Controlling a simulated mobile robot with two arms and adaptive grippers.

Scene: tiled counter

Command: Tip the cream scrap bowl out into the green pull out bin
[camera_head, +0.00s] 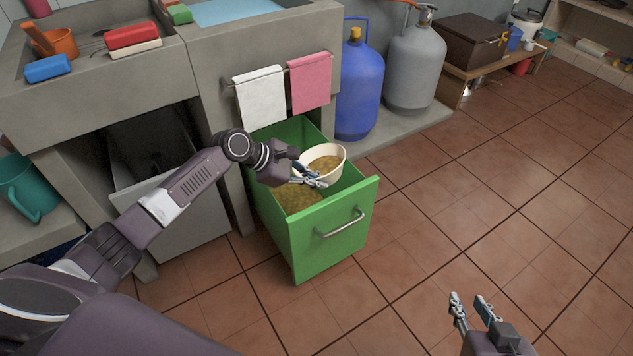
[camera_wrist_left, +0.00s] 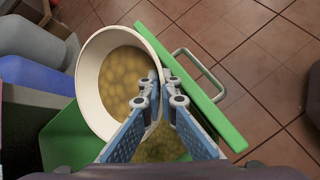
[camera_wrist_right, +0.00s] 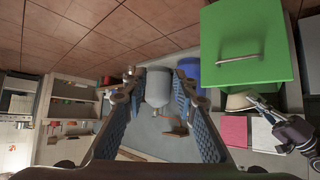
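The cream scrap bowl (camera_head: 337,152) is over the open green pull out bin (camera_head: 335,222), near its back right side. Brownish scraps show inside the bowl, also in the left wrist view (camera_wrist_left: 120,75). My left gripper (camera_head: 316,181) is shut on the bowl's near rim, with one finger inside and one outside, as the left wrist view shows (camera_wrist_left: 163,95). The bowl looks roughly upright, a little tilted. Brownish scraps (camera_head: 298,198) lie in the bin. My right gripper (camera_head: 471,302) is open and empty above the floor, away from the bin.
A white towel (camera_head: 260,97) and a pink towel (camera_head: 310,82) hang on the counter front above the bin. A blue gas cylinder (camera_head: 359,90) and a grey one (camera_head: 413,70) stand behind right. The tiled floor (camera_head: 470,200) at right is clear.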

